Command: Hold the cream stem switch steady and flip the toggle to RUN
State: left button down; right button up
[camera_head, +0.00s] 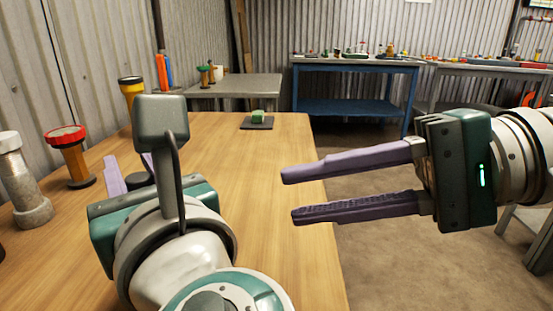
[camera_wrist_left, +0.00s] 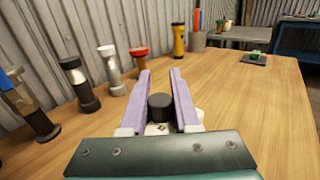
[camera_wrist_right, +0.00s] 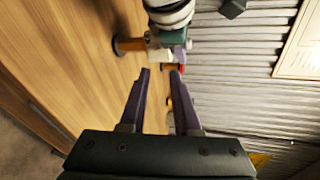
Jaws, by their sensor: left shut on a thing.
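The switch shows in the left wrist view as a round black part (camera_wrist_left: 161,107) with a small pale piece (camera_wrist_left: 158,128) close to my palm. My left gripper (camera_wrist_left: 160,72) is shut on it, one purple finger along each side. In the head view my left gripper (camera_head: 128,160) is over the table's left part, and my wrist hides most of the switch. Its toggle and any RUN mark cannot be made out. My right gripper (camera_head: 290,195) is open and empty, to the right of the switch, with its fingertips by the table's right edge.
On the wooden table (camera_head: 255,190), a red-topped post (camera_head: 68,155) and a white-and-grey post (camera_head: 22,180) stand at the left. A yellow torch (camera_head: 130,88) stands behind. A green block (camera_head: 258,116) sits on a dark pad at the far end. The table's middle is clear.

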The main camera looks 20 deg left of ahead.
jog(key=n, duration=0.1)
jog(key=n+t+y, duration=0.1)
jog(key=n+t, duration=0.1)
jog(key=n, duration=0.1)
jog(key=shift+w+a+r, duration=0.15)
jog(key=shift+w+a, duration=0.15)
grip_shut()
jog(key=n, duration=0.1)
jog(key=n+t, duration=0.1)
jog(key=t+y, duration=0.1)
jog(key=shift+w+r+n, duration=0.3)
jog(key=shift+n, duration=0.1)
jog(key=s+a+f, duration=0.2)
jog(key=a+f, duration=0.1)
jog(key=a, duration=0.5)
jog(key=shift+a+f, duration=0.15)
jog(key=shift+a, duration=0.15)
